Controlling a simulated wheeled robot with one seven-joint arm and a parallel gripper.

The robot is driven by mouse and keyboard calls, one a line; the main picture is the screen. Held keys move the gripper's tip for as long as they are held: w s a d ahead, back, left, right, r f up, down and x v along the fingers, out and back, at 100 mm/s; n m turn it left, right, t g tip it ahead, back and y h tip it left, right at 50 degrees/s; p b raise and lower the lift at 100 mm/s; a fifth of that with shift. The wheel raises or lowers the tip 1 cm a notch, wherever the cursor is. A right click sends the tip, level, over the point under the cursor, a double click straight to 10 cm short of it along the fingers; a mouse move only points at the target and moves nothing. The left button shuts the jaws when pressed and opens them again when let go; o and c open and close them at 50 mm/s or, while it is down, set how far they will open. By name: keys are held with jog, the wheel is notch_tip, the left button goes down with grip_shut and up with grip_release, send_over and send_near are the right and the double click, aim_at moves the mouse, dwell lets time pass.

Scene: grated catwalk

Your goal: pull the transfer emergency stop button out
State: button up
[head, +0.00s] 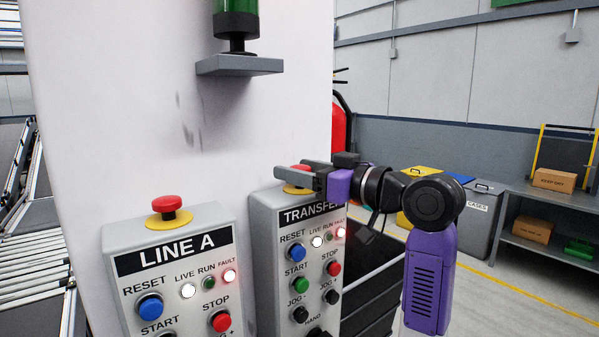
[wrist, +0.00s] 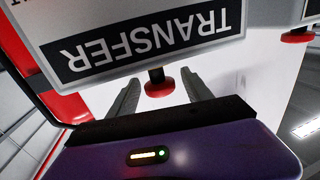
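The transfer emergency stop button (head: 301,168) is red, on a yellow base on top of the grey TRANSFER box (head: 262,225). In the head view my gripper (head: 284,172) reaches in from the right and hides most of the button. In the wrist view the red button (wrist: 158,88) shows between the two fingers of my gripper (wrist: 159,78), with a gap on each side. The gripper is open, and nothing is held. The head view does not show whether a finger touches the button.
The LINE A box (head: 120,240), with its own red stop button (head: 166,203), stands to the left. A grey shelf bracket (head: 240,66) with a green lamp sticks out above. A white column (head: 110,100) rises behind the boxes. Bins and a shelf stand far right.

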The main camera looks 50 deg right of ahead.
jog(key=shift+f, duration=0.1)
jog(key=s+b, duration=0.2)
jog(key=s, duration=0.6)
jog(key=shift+a, duration=0.25)
dwell(0.4)
